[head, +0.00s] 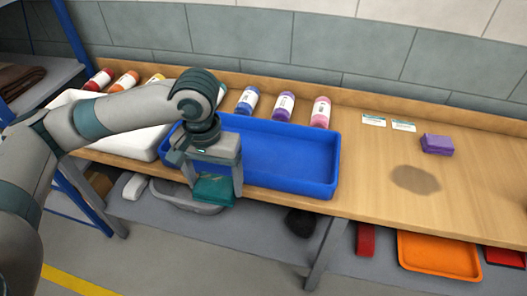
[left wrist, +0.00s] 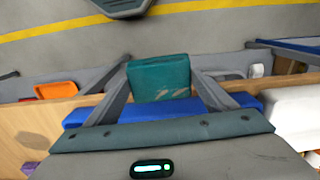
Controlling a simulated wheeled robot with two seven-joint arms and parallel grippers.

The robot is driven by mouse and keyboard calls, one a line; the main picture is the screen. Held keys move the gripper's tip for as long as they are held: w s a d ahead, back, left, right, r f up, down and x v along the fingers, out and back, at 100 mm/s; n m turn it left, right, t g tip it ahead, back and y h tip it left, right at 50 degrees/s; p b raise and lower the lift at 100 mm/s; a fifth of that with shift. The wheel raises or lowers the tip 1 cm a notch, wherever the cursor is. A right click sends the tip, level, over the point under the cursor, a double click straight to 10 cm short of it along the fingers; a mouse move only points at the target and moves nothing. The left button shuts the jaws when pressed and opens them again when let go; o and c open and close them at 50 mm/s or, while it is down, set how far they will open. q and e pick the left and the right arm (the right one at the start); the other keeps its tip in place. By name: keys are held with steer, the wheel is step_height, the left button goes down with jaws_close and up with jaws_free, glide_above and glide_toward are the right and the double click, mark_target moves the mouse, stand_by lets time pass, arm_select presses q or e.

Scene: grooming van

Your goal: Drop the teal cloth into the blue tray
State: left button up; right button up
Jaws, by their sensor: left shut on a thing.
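The teal cloth (head: 213,190) is a folded block between the fingers of my left gripper (head: 212,188). It also shows between the fingers in the left wrist view (left wrist: 160,78). The gripper is shut on it and holds it at the front left edge of the blue tray (head: 285,158). In the head view the cloth overlaps the tray's front wall; its height above it is hard to tell. The tray sits on the wooden bench, and its visible floor is empty. My left arm hides its left part. My right gripper is not in view.
A white container (head: 130,135) is left of the tray. A purple block (head: 437,144) lies at right by a dark stain. Below are a grey basin (head: 175,200) and an orange tray (head: 440,257).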

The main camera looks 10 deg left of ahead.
arm_select(q)
steer(key=shift+w, duration=0.1)
steer(key=shift+w+d+r+m, duration=0.1)
steer(key=shift+w+r+m, duration=0.05)
steer(key=shift+m, duration=0.15)
steer(key=shift+w+d+r+m+p, duration=0.15)
steer(key=shift+w+r+m+p, duration=0.05)
steer(key=shift+w+m+p, duration=0.35)
steer(key=w+r+m+p, duration=0.1)
steer(key=w+m+p, duration=1.2)
steer(key=m, duration=1.7)
steer(key=w, duration=0.6)
steer(key=shift+d+r, duration=0.2)
steer(key=shift+d, duration=0.2)
steer(key=shift+f, duration=0.2)
